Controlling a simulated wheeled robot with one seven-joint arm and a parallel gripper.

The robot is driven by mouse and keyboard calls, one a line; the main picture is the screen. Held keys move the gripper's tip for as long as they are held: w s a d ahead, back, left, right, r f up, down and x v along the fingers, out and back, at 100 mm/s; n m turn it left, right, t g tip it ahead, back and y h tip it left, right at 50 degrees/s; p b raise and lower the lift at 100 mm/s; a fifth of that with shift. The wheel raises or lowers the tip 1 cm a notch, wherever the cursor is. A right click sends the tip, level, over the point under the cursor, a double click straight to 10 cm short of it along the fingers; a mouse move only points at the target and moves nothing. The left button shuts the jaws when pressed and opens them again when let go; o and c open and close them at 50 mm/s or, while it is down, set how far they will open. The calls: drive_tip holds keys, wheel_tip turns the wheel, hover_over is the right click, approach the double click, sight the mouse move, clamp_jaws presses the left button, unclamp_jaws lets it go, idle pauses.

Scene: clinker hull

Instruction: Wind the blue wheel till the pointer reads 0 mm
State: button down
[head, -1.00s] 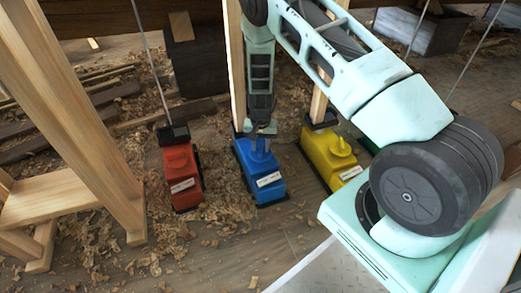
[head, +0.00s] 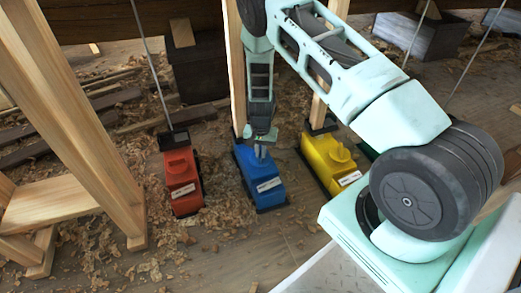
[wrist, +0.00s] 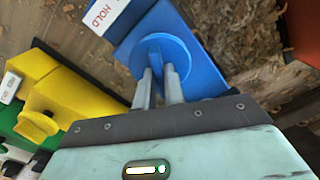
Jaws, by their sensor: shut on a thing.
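The blue unit (head: 259,183) stands on the floor between a red and a yellow one, with a white label on its front. In the wrist view its round blue wheel (wrist: 186,56) has a raised fin across it. My gripper (wrist: 160,82) is shut on this fin, its two grey fingers on either side of it. In the head view my gripper (head: 261,152) comes down onto the top of the blue unit from above. I cannot make out the pointer or a scale in either view.
A red unit (head: 181,180) stands to the left and a yellow unit (head: 328,163) to the right. Wooden posts (head: 235,70) rise behind them. A wooden trestle (head: 70,120) stands at the left. Shavings cover the floor.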

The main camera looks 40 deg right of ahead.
sight(260, 153)
drive_tip(key=m+p, duration=0.2)
drive_tip(key=shift+r+p, duration=0.25)
drive_tip(key=shift+p, duration=0.15)
drive_tip(key=m+p, duration=0.2)
drive_tip(key=m, duration=0.1)
drive_tip(key=m+p, duration=0.3)
drive_tip(key=m, duration=0.2)
drive_tip(key=shift+f, duration=0.2)
drive_tip(key=shift+m, duration=0.3)
drive_tip(key=c, duration=1.5)
unclamp_jaws()
wheel_tip(260, 153, up, 17)
drive_tip(key=p, duration=0.7)
drive_tip(key=shift+r, duration=0.15)
